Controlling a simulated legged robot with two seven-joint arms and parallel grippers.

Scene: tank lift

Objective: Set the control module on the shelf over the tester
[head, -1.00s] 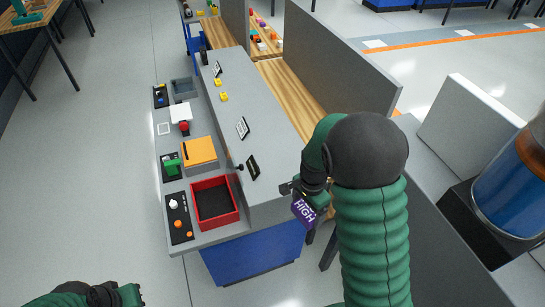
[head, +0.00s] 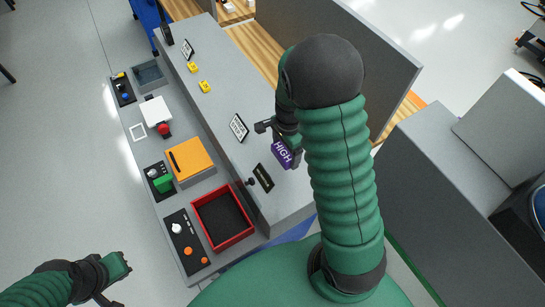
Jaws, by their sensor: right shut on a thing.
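A small purple block marked HIGH (head: 282,154), which I take for the control module, hangs at my right gripper (head: 279,139). The gripper is shut on it, and the hand and arm partly hide it. In the picture it overlaps the right side of the raised grey shelf (head: 222,102); I cannot tell its height above it.
A red tray (head: 246,238) with a dark inside stands at the bench's near end. A tall grey partition (head: 385,60) stands right of the shelf. Floor at left is clear.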

